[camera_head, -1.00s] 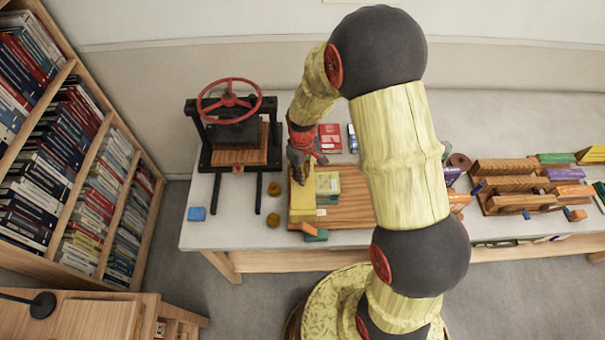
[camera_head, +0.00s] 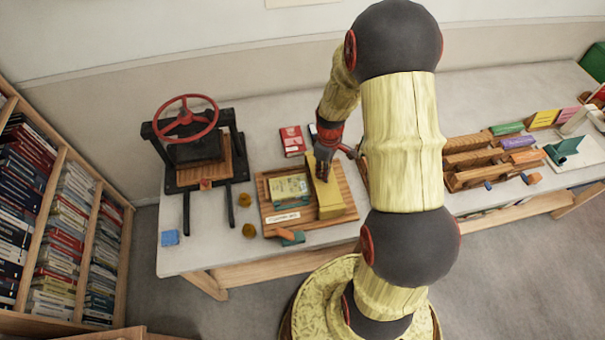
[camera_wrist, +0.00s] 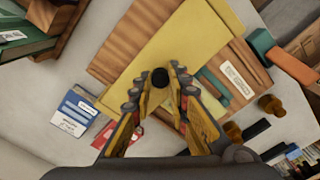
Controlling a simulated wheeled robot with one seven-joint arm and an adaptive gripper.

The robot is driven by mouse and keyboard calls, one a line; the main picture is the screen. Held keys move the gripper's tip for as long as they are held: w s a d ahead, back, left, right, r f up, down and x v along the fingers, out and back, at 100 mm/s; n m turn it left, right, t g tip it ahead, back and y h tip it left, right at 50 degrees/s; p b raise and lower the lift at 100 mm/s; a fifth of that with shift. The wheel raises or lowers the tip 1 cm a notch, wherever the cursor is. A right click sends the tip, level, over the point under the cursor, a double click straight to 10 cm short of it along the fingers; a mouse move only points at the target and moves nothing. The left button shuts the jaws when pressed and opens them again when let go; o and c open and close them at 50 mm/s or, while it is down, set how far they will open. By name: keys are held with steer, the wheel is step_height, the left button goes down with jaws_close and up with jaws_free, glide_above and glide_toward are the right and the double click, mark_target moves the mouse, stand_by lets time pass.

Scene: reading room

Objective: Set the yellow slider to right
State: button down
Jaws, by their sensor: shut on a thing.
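The yellow slider (camera_head: 329,202) is a long flat yellow panel on a wooden board (camera_head: 349,197). It lies over the right part of the board in the head view, with a narrow strip of wood showing to its right. It also shows in the wrist view (camera_wrist: 195,38), with a dark round knob (camera_wrist: 160,77) on it.
A yellow-green book (camera_head: 288,188) lies on the board's left part, above a labelled strip (camera_head: 283,217). A black press with a red wheel (camera_head: 186,122) stands to the left. Red (camera_head: 292,141) and blue (camera_wrist: 76,111) booklets lie behind the board. Wooden racks (camera_head: 480,160) stand to the right.

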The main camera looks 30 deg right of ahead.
steer(key=shift+s+d, duration=0.25)
steer(key=shift+d, duration=0.4)
steer(key=shift+s+d, duration=0.2)
steer(key=shift+d, duration=0.5)
steer(key=shift+s+d, duration=0.25)
steer(key=shift+d, duration=0.4)
steer(key=c, duration=1.8)
jaws_free()
steer(key=shift+d, duration=0.2)
steer(key=shift+o, duration=0.6)
step_height(320, 180, up, 12)
